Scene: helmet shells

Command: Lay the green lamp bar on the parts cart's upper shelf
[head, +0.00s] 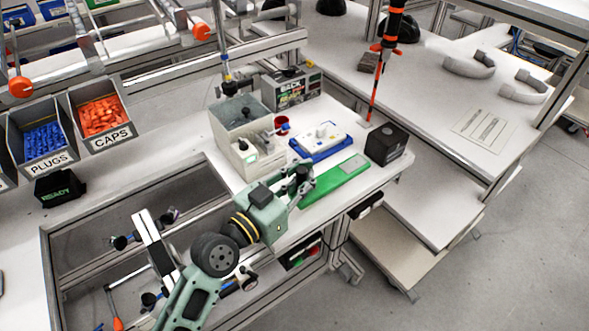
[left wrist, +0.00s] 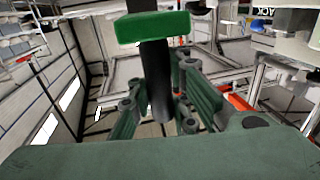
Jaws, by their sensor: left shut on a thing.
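The green lamp bar (head: 324,188), with a grey panel on its upper face, appears in the head view near the front edge of the white bench. My left gripper (head: 302,181) is at its left end, shut on it. In the left wrist view, a green block (left wrist: 153,27) with a dark cylinder shows between the fingers of my left gripper (left wrist: 160,100). I cannot tell whether the bar touches the bench. A white, two-level shelf unit on castors stands right of the bench, apparently the parts cart, with an upper shelf (head: 432,212). My right gripper is not in view.
A black box (head: 386,143) stands right of the bar. An orange and black tool (head: 388,40) rises behind the black box. The upper shelf looks clear.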

